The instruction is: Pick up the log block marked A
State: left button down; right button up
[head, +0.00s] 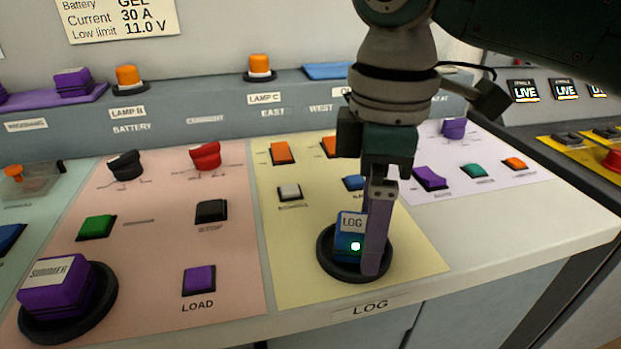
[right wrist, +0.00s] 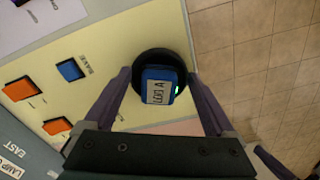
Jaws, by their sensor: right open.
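The log block marked A (head: 349,240) is blue with a white label and a lit green spot. It sits in a round black holder (head: 326,262) on the yellow panel, above the LOG plate. It also shows in the right wrist view (right wrist: 159,86), where its label reads LOG A. My right gripper (head: 373,262) points down at the block, and a finger hides the block's right side in the head view. In the right wrist view the gripper (right wrist: 166,88) is open, with one finger on each side of the block and gaps between. My left gripper is not in view.
A purple block labelled SUMMER (head: 58,290) sits in a black holder at the left front. Buttons, such as the purple LOAD button (head: 199,280), are spread over the coloured panels. Orange lamps (head: 260,65) stand on the back ledge. The white front edge (head: 470,245) is clear.

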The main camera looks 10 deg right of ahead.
jog(key=shift+f, duration=0.45)
jog(key=shift+c, duration=0.2)
jog(key=c, duration=1.4)
jog(key=shift+r, duration=0.2)
